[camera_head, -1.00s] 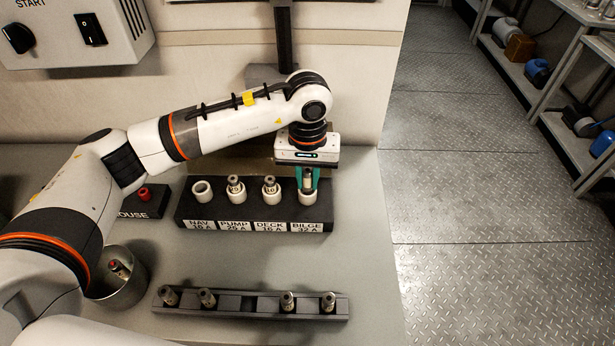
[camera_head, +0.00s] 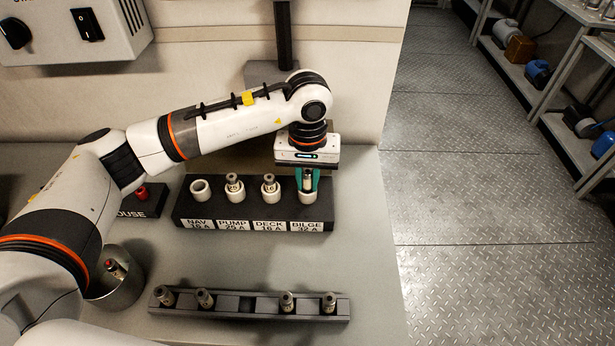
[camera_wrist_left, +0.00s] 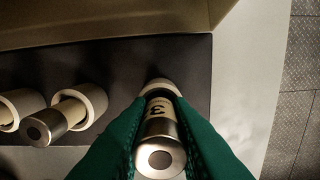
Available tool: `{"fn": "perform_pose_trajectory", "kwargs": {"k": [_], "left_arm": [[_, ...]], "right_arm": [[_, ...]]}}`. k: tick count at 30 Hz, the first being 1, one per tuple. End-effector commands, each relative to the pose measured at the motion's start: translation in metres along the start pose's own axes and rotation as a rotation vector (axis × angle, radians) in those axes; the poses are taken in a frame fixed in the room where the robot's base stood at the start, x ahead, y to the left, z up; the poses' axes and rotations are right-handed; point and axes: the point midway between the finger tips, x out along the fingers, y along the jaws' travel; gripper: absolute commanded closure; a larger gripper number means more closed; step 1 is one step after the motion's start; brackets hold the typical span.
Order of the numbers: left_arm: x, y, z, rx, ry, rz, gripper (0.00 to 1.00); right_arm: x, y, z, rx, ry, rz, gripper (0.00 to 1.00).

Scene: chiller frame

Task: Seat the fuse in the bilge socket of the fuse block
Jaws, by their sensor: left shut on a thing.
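The black fuse block (camera_head: 254,212) has a row of white sockets labelled NAV, PUMP, DECK and BILGE. My left gripper (camera_head: 308,184) is over the bilge socket (camera_head: 308,198) at the right end, with its green fingers shut on a fuse (camera_head: 307,180). In the left wrist view the fuse (camera_wrist_left: 160,138) stands between the fingers, with a "3" on its pale label. Its far end meets the white ring of the socket (camera_wrist_left: 160,86); how deep it sits is hidden. The pump (camera_head: 234,183) and deck (camera_head: 269,183) sockets hold fuses; the nav socket (camera_head: 201,188) is empty. My right gripper is not in view.
A dark rack (camera_head: 250,304) with several fuses lies in front of the block. A metal cup (camera_head: 125,289) holding a red-tipped fuse stands at left. A red button (camera_head: 141,195) is partly hidden by my arm. Clear counter lies between block and rack.

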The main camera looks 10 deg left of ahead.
Motion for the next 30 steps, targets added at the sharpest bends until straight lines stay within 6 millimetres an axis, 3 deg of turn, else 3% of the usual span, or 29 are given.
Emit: {"fn": "perform_pose_trajectory", "kwargs": {"k": [3,4,8,20,30], "left_arm": [[0.004,0.000,0.000,0.000,-0.001,0.000,1.00],[0.003,0.000,0.000,0.000,-0.001,0.000,0.78],[0.003,0.000,0.000,0.000,0.000,0.001,0.56],[-0.005,0.000,0.001,0.000,-0.002,0.000,0.55],[-0.070,-0.001,0.001,0.000,-0.005,-0.001,0.55]], "right_arm": [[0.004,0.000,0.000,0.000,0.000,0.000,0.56],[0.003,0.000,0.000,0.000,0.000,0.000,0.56],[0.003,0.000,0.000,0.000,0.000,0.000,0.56],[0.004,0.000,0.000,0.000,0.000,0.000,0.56],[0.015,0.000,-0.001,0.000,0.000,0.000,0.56]]}}
